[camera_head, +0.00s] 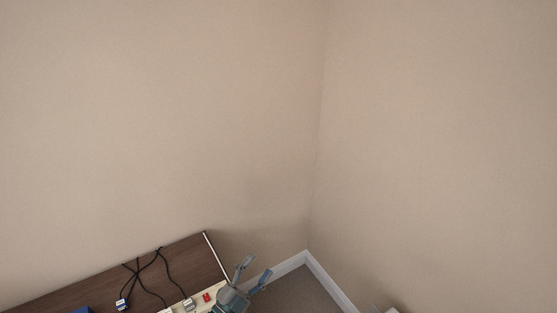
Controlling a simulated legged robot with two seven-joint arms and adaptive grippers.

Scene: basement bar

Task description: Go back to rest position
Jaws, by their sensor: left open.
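My left gripper (254,275) shows at the bottom centre of the head view. Its two fingers are spread and point up and to the right, with nothing between them. It is just off the right end of a dark brown wooden table (75,293). A small pale piece (391,310) shows at the bottom edge on the right; I cannot tell if it is part of my right arm. My right gripper cannot be made out.
Black cables with connectors (122,304) lie on the table. A small red piece (207,297) sits on a cream board (199,305) near my left gripper. A blue object (82,310) is cut off below. Beige walls (420,140) meet in a corner behind; bare carpet (298,293) lies right of the table.

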